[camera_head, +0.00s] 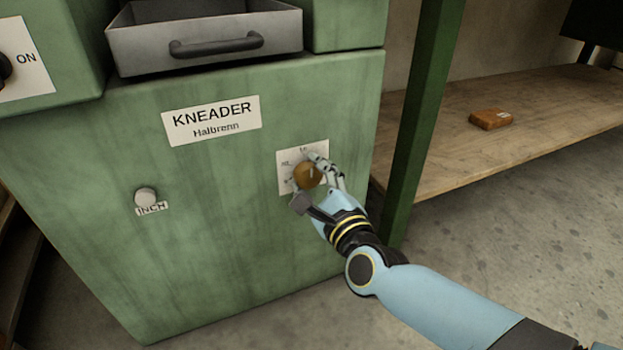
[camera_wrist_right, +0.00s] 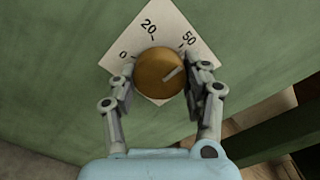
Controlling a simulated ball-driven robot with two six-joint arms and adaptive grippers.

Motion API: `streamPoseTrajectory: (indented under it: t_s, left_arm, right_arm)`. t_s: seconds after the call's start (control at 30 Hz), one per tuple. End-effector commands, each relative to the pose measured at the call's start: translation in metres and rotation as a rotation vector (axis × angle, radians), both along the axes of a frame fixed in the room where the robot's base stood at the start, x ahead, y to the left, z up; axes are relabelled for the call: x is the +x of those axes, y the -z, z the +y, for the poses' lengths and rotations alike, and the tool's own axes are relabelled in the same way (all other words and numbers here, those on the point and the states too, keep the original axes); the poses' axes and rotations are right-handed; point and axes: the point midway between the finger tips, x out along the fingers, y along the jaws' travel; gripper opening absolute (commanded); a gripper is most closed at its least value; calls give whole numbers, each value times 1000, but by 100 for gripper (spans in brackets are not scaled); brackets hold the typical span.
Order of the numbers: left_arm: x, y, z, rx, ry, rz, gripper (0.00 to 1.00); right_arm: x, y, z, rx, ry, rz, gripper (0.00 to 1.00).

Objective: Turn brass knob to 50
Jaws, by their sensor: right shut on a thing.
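The brass knob (camera_head: 307,175) is on a white dial plate (camera_head: 288,158) on the front of the green kneader. It also shows in the right wrist view (camera_wrist_right: 158,72), where the plate reads 0, 20 and 50. The knob's pale pointer line lies on its right side and points up and right, a little below the 50 mark as seen there. My right gripper (camera_head: 318,180) is shut on the knob, one finger on each side; it also shows in the right wrist view (camera_wrist_right: 160,88). My left gripper is not in view.
The green kneader (camera_head: 220,230) carries a KNEADER label (camera_head: 211,120), an INCH button (camera_head: 146,197) and a grey drawer (camera_head: 205,40) with a dark handle. A green post (camera_head: 420,120) stands close right of the dial. A brown block (camera_head: 491,119) lies on a wooden shelf (camera_head: 540,105).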

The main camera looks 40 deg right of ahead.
Motion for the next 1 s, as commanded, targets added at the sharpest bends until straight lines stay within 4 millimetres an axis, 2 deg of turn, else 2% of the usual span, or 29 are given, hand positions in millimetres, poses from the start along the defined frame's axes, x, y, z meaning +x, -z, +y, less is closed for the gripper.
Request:
streamPoseTrajectory:
  t_s: [0.3, 0.33, 0.5, 0.8, 0.87, 1.0]
  left_arm:
    - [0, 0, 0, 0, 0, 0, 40]
    - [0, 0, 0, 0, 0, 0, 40]
    - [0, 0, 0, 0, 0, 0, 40]
    - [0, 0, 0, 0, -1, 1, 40]
    - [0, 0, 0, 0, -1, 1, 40]
    - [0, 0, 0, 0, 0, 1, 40]
  right_arm:
    - [-1, 2, 0, 4, 0, 5, 16]
    - [-1, 2, 0, 4, 0, 5, 50]
    - [-1, 1, 0, 3, -1, 3, 72]
    - [-2, 1, 1, 2, 0, 3, 72]
    - [-7, 1, 2, 3, 0, 4, 72]
    - [-31, 2, 7, 1, 0, 5, 72]
